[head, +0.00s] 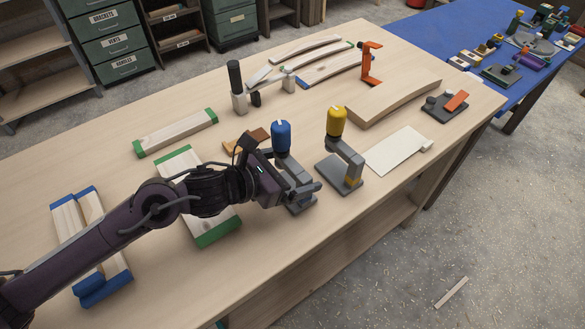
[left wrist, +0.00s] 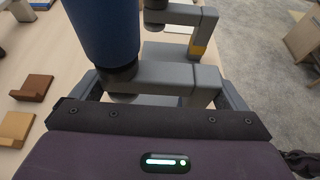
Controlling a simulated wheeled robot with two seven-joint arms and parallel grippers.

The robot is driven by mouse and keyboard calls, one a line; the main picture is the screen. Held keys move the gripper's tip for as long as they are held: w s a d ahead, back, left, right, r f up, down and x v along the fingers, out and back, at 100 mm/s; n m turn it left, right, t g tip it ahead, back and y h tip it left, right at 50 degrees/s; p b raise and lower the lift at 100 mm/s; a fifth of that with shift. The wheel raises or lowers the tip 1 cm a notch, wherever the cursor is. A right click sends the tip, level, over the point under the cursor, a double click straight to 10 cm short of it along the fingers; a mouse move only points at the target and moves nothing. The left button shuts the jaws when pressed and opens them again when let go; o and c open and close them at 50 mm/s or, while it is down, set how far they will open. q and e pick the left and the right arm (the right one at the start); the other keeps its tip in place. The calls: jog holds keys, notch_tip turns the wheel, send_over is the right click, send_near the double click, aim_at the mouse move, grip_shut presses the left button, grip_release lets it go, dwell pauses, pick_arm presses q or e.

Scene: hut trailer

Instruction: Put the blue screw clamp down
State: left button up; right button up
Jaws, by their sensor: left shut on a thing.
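The blue screw clamp (head: 282,137) is upright near the middle of the workbench, with a blue handle on a grey frame. My left gripper (head: 306,188) is shut on its grey frame. In the left wrist view the blue handle (left wrist: 104,30) rises at the upper left, and the grey arm (left wrist: 165,76) lies between the fingers. The gripper hides part of the clamp's lower end, and I cannot tell whether it touches the bench. My right gripper is not in view.
A yellow-handled clamp (head: 337,122) on a grey base stands close to the right. A pale sheet (head: 397,151) lies beyond it. Green-ended boards (head: 176,132) and blue-ended boards (head: 66,222) lie left. An orange clamp (head: 369,66) stands farther back. Bare bench top (head: 270,262) shows in front.

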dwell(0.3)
pick_arm(q)
jog(key=shift+f, duration=0.15)
jog(key=o, duration=1.3)
jog(key=shift+f, duration=0.2)
